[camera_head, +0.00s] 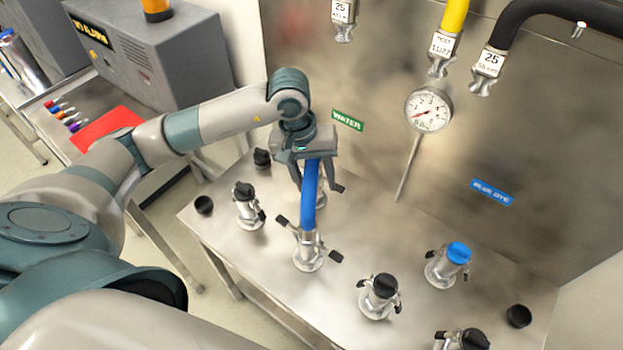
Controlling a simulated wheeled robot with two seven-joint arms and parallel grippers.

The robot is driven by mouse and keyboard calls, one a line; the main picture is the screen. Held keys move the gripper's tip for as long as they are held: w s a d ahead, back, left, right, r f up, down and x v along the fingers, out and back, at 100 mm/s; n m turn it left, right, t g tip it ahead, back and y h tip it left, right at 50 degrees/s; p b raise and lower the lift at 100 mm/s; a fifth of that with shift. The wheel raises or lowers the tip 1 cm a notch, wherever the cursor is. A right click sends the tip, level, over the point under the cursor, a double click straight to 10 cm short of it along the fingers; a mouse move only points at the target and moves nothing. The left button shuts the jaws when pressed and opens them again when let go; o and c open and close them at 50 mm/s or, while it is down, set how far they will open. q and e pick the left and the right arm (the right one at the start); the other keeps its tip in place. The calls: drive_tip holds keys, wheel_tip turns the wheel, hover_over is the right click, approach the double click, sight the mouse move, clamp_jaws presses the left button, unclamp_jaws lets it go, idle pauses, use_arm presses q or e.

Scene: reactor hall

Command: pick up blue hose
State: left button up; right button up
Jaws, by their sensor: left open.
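The blue hose (308,205) is a short upright piece on the steel table. Its lower end is in a metal coupling with black levers (309,250). My left gripper (314,180) is over the hose's upper part, pointing down. Its fingers are open, and the hose shows between them in this view. Whether they touch the hose cannot be told. The hose's top end is hidden by the gripper body. My right gripper is not in view.
Couplings with black caps (247,207) (380,294) and one with a blue cap (448,264) stand around the hose. A pressure gauge (428,109) and labelled hoses, yellow (453,15) and black (535,12), are at the back wall. A grey machine (150,58) stands at left.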

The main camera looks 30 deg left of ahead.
sight(317, 168)
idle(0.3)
use_arm(q)
clamp_jaws()
drive_tip(key=shift+r, duration=0.1)
drive_tip(key=shift+w+r+b, duration=0.1)
drive_tip(key=shift+r+b, duration=0.5)
drive_tip(key=shift+r, duration=0.1)
drive_tip(key=r, duration=0.1)
drive_tip(key=r+b, duration=0.1)
drive_tip(key=b, duration=0.1)
drive_tip(key=shift+s+d+r, duration=0.3)
drive_tip(key=shift+d+r, duration=0.1)
drive_tip(key=s+d+r+b, duration=0.3)
drive_tip(key=s+d+r, duration=0.3)
drive_tip(key=s+d, duration=0.1)
drive_tip(key=shift+s+d+r+b, duration=0.2)
drive_tip(key=shift+s+r+b, duration=0.1)
drive_tip(key=shift+s+r, duration=0.15)
drive_tip(key=shift+w, duration=0.1)
